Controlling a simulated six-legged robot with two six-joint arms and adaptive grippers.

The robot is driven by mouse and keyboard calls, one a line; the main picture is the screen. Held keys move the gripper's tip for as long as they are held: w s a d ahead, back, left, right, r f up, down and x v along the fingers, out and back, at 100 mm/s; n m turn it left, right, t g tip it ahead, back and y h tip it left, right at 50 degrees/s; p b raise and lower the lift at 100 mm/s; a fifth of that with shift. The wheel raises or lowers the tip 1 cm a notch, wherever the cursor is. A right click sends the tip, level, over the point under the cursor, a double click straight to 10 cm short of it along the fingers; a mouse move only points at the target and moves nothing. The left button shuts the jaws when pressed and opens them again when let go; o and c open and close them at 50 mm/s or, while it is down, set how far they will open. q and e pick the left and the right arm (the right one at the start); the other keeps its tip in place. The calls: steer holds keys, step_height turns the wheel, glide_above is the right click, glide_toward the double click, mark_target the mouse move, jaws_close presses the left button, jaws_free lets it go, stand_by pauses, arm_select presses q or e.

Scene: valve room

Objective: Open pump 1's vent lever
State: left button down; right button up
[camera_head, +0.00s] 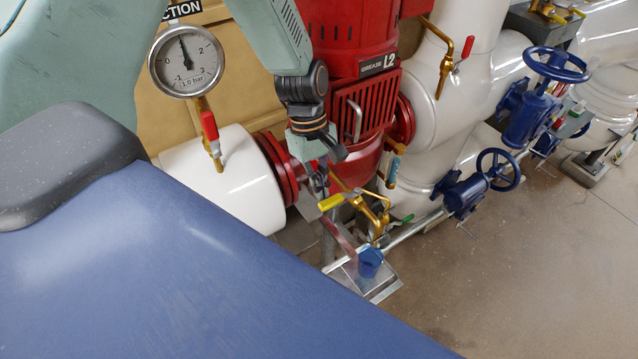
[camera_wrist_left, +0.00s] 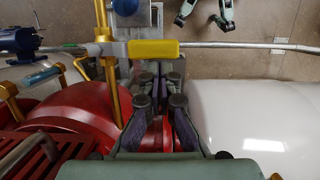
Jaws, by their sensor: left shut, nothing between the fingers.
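A lever with a yellow handle (camera_head: 332,202) sits on a brass pipe (camera_head: 384,215) in front of the red pump. In the left wrist view the yellow handle (camera_wrist_left: 155,49) lies level across the upper middle, joined to a brass stem (camera_wrist_left: 106,55) at its left. My left gripper (camera_head: 320,186) is pointed down just above and behind the handle. In the left wrist view the fingers (camera_wrist_left: 161,92) are short of the handle, with a visible gap. The gripper is shut and empty. My right gripper is not clearly seen.
A blue cup-shaped funnel (camera_head: 370,262) stands on a metal plate below the lever. A pressure gauge (camera_head: 186,62) and a red-handled valve (camera_head: 209,126) are at left. A white pipe (camera_head: 222,178) adjoins the pump. Blue handwheels (camera_head: 498,170) stand at right, with open floor (camera_head: 560,280) in front.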

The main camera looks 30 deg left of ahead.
arm_select(q)
steer(key=shift+d+n, duration=0.15)
steer(key=shift+n, duration=0.15)
arm_select(e)
steer(key=shift+w+r, duration=0.15)
